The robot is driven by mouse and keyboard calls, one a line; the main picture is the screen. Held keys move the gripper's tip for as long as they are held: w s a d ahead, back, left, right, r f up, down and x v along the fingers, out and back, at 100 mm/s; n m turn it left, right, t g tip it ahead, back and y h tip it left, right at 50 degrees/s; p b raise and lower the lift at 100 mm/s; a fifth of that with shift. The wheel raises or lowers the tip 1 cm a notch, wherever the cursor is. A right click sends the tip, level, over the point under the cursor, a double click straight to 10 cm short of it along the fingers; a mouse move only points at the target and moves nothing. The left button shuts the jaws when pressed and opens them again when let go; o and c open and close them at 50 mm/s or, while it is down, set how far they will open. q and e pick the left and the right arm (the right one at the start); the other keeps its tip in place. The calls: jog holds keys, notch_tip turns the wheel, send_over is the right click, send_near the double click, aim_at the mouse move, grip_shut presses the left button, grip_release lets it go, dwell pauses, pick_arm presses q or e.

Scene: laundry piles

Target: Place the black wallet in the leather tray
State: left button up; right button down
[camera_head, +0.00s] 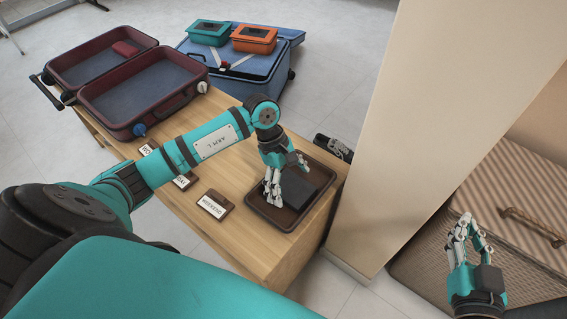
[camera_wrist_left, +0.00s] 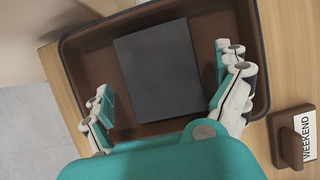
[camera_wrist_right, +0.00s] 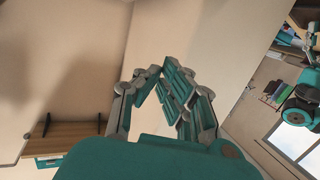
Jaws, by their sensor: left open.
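The black wallet (camera_head: 311,187) lies inside the brown leather tray (camera_head: 262,213) on the wooden bench. In the left wrist view the wallet (camera_wrist_left: 158,72) is a flat dark rectangle on the floor of the tray (camera_wrist_left: 88,75). My left gripper (camera_head: 284,192) is over the tray, open, with its fingers apart on either side of the wallet's near part. No finger clearly grips it. My right gripper (camera_head: 468,232) is at the right, far from the tray, near a striped woven surface. Its fingers (camera_wrist_right: 160,90) hold nothing visible.
A wooden WEEKEND sign (camera_head: 213,204) stands beside the tray, with more signs partly behind my left arm. An open maroon suitcase (camera_head: 140,95) lies at the bench's far end. A beige pillar (camera_head: 440,110) separates the bench from a woven basket (camera_head: 515,205).

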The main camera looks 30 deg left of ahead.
pick_arm(q)
jog(key=p+v, duration=0.2)
jog(key=v, duration=0.9)
jog(key=shift+r, duration=0.15)
pick_arm(e)
jog(key=s+d+f+g+h, duration=0.2)
jog(key=s+f+g, duration=0.4)
jog(key=f, duration=0.3)
jog(key=shift+d+g, duration=0.3)
jog(key=shift+d, duration=0.15)
pick_arm(q)
jog(key=shift+a, duration=0.1)
